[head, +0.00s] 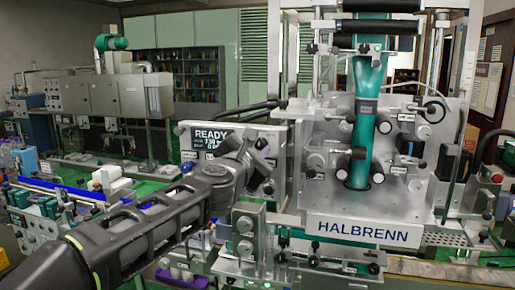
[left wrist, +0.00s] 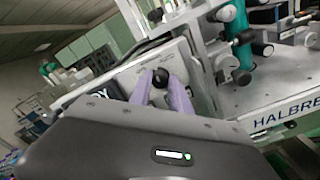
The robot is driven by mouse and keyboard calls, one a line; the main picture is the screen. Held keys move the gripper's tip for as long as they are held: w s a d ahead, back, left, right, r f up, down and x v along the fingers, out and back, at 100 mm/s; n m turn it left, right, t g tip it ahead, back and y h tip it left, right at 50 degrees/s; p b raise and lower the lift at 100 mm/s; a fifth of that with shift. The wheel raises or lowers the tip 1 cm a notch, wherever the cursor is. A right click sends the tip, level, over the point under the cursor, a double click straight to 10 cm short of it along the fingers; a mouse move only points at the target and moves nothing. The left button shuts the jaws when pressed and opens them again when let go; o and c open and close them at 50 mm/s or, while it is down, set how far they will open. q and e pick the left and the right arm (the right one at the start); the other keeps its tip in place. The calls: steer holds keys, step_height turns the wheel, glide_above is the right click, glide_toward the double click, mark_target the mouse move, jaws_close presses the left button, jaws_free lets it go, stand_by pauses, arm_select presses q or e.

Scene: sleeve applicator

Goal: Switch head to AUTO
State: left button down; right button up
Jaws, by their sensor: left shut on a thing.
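The grey control panel (head: 229,131) with a lit display (head: 208,138) reading READY stands left of the HALBRENN machine (head: 348,228) in the head view. My left gripper (head: 262,166) is at the panel's right part. In the left wrist view, the pale purple fingers of my left gripper (left wrist: 161,92) stand on either side of a round black knob (left wrist: 160,78) on the panel (left wrist: 127,79) and are shut on it. The switch's markings are too small to read, so its position cannot be told. My right gripper is not in view.
A teal sleeve (head: 359,142) runs down the middle of the machine, with several black knobs and rollers around it. A clear-and-metal post assembly (head: 247,225) stands just below my left gripper. A conveyor with small teal items (head: 35,203) is at the left.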

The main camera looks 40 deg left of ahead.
arm_select(q)
steer(key=shift+m, duration=0.4)
steer(key=m+p, duration=0.1)
steer(key=m, duration=0.2)
steer(key=shift+f+m+p, duration=0.15)
steer(key=shift+m+p, duration=0.45)
steer(key=shift+m, duration=2.1)
steer(key=c, duration=1.2)
jaws_free()
steer(key=shift+s, duration=0.1)
steer(key=v, duration=0.7)
steer(key=shift+s+d, duration=0.2)
steer(key=shift+s, duration=0.1)
